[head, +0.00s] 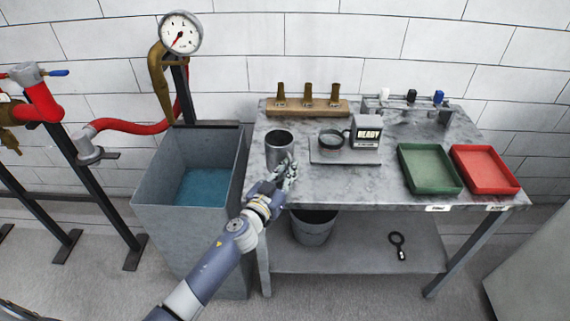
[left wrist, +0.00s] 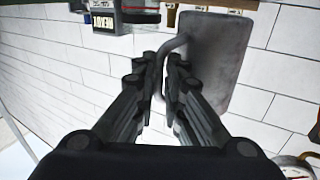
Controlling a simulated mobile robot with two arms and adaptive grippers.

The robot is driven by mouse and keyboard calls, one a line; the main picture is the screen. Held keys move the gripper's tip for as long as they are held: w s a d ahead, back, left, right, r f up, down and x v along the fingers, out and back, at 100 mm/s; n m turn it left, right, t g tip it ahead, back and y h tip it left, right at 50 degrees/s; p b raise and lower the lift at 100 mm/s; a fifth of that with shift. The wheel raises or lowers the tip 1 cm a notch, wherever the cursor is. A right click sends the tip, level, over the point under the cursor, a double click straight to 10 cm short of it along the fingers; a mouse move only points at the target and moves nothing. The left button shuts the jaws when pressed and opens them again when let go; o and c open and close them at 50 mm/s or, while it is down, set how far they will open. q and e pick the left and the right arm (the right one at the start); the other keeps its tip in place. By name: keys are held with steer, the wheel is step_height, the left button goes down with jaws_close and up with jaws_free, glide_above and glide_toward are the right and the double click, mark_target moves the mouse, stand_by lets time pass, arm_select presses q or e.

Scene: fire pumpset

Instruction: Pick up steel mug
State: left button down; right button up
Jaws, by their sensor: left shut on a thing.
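The steel mug (head: 279,150) is a grey metal cylinder, upright and open at the top, at the left end of the grey workbench (head: 385,190). My left gripper (head: 287,174) is at the mug's near right side. In the left wrist view, the mug (left wrist: 218,62) fills the upper right and its curved handle (left wrist: 172,44) passes between the fingers of my left gripper (left wrist: 163,75), which are shut on it. I cannot tell whether the mug's base touches the bench. My right gripper is not in view.
A small stand with a READY display (head: 368,137) is right of the mug. A wooden rack (head: 300,106) stands behind. A green tray (head: 430,168) and a red tray (head: 485,169) lie right. A grey water tank (head: 165,210) stands left of the bench.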

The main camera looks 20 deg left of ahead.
arm_select(q)
steer(key=s+d+r+b, duration=0.1)
steer(key=s+d, duration=0.6)
steer(key=s, duration=0.3)
steer(key=shift+d+r, duration=0.15)
steer(key=shift+d, duration=0.1)
steer(key=shift+s, duration=0.15)
stand_by(2.0)
